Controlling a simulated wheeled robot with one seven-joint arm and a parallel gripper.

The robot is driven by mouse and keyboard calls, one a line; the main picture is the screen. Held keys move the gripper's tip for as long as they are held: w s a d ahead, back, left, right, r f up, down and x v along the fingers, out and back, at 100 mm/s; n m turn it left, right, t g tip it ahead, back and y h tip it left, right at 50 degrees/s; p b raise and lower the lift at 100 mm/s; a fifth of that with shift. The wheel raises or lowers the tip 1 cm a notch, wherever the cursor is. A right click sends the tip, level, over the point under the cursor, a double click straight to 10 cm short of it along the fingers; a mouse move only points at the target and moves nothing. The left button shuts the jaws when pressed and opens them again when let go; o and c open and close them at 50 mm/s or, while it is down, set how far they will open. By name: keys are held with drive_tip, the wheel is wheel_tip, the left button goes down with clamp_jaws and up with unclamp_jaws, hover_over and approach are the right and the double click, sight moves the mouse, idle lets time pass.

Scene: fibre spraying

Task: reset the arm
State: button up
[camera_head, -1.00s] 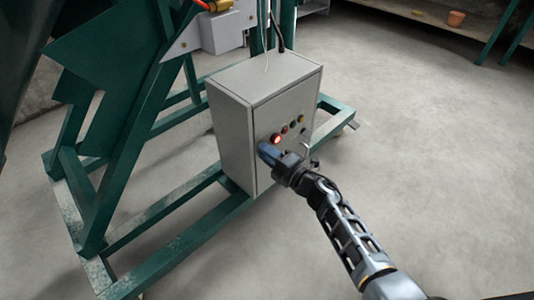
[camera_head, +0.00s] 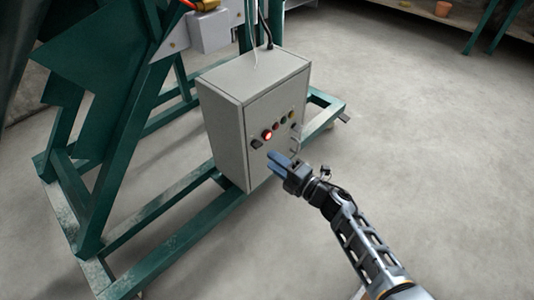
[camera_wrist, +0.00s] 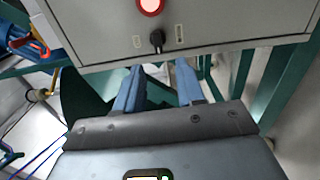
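My gripper (camera_head: 272,162) is in front of the grey control box, below and to the right of its black rotary switch (camera_head: 256,144). In the wrist view my gripper (camera_wrist: 159,82) has its two blue fingers apart, with nothing between them. The black switch (camera_wrist: 156,40) shows just beyond the fingertips on the lower part of the panel. The control box (camera_head: 228,125) has a red lit button (camera_head: 267,135), which also shows in the wrist view (camera_wrist: 150,5). My arm reaches in from the lower right.
The box stands on a green steel frame (camera_head: 160,235) that fills the left side. The floor to the right is open. A shelf (camera_head: 415,13) with a pot (camera_head: 442,9) is at the back.

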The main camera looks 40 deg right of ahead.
drive_tip(key=shift+s, duration=0.4)
drive_tip(key=s+a+r+m+h, duration=0.1)
drive_tip(key=s+a+r+m, duration=0.3)
drive_tip(key=s, duration=0.5)
drive_tip(key=s+a+r+m, duration=0.2)
drive_tip(key=s+a+m, duration=0.3)
drive_tip(key=s, duration=0.4)
drive_tip(key=s+a+r+m+g, duration=0.1)
drive_tip(key=s+a+r+m, duration=0.25)
drive_tip(key=s+r, duration=0.3)
drive_tip(key=s+a+r+m+g, duration=0.1)
drive_tip(key=s+a+r+m, duration=0.3)
drive_tip(key=s, duration=0.3)
wheel_tip(320, 180, up, 29)
drive_tip(key=s+m+g+p, duration=0.1)
drive_tip(key=s+m+p, duration=0.1)
drive_tip(key=p, duration=2.2)
drive_tip(key=shift+p, duration=0.3)
drive_tip(key=shift+f, duration=0.15)
